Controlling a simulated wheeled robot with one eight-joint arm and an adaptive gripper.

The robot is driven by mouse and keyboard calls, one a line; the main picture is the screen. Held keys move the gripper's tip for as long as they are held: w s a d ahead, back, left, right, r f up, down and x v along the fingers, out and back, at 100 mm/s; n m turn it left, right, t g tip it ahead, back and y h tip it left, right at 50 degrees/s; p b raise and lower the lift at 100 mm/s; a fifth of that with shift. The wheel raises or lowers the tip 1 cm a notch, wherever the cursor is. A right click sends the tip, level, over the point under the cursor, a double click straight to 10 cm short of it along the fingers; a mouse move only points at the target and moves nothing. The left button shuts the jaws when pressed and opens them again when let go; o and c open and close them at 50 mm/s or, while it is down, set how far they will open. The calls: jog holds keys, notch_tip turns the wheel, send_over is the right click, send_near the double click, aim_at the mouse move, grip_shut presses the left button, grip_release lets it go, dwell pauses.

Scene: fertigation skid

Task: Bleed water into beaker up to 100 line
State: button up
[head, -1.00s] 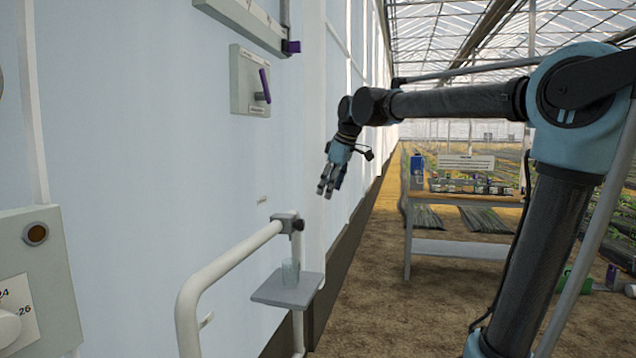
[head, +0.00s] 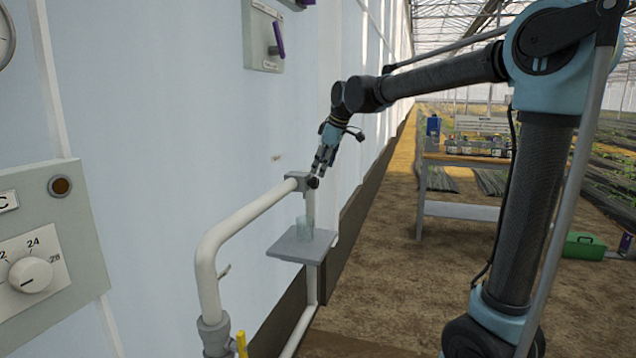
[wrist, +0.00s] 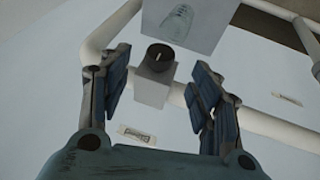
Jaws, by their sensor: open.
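A clear beaker (head: 304,228) stands upright on a small grey shelf (head: 290,248) below the end of the white pipe (head: 240,222). In the wrist view the beaker (wrist: 178,22) shows at the top on its shelf. Its lines and any water are too small to read. A grey valve block (wrist: 153,85) with a round black knob (wrist: 160,56) sits on the pipe; the knob also shows in the head view (head: 313,183). My gripper (head: 319,168) is open and empty, just above the knob. In the wrist view the knob lies between and beyond the fingers.
A panel with a white dial (head: 31,274) is at the left on the pale wall. A purple-levered box (head: 263,36) is higher up. A yellow handle (head: 241,343) is at the bottom. A table (head: 460,160) with small items and a green box (head: 583,246) stand right. The aisle floor is clear.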

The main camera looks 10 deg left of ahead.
aim_at(317, 180)
jog(key=shift+x, duration=3.5)
jog(key=shift+c, duration=0.4)
jog(key=c, duration=1)
